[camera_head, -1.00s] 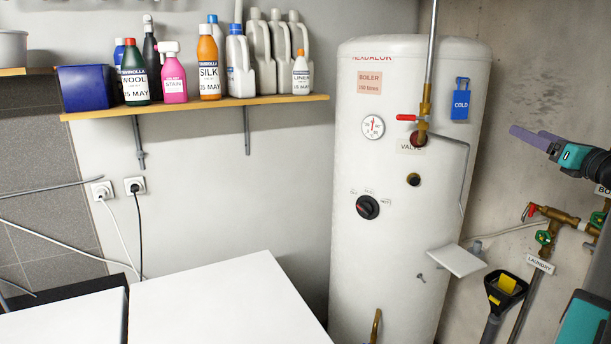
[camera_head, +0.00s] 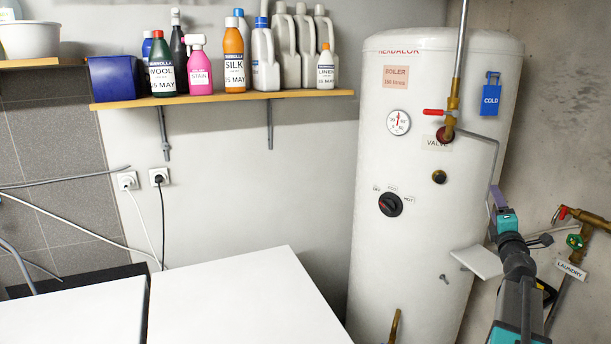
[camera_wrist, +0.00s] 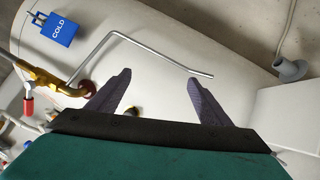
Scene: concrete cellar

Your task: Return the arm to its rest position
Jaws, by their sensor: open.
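My gripper (camera_head: 497,199) is in front of the right side of the white boiler in the head view, near a small white shelf-like plate (camera_head: 474,262). In the wrist view my gripper (camera_wrist: 155,98) shows two purple fingers spread apart with nothing between them. Beyond them lie the boiler (camera_wrist: 170,50) and a thin bent metal pipe (camera_wrist: 125,40). My arm extends up from the lower right of the head view. The boiler (camera_head: 420,240) stands upright against the wall.
A wooden shelf (camera_head: 225,98) of bottles hangs at upper left. White appliance tops (camera_head: 235,300) fill the lower left and are bare. A brass valve with a red handle (camera_head: 436,112) is on the boiler. Laundry pipework (camera_head: 580,222) is at right, close to my arm.

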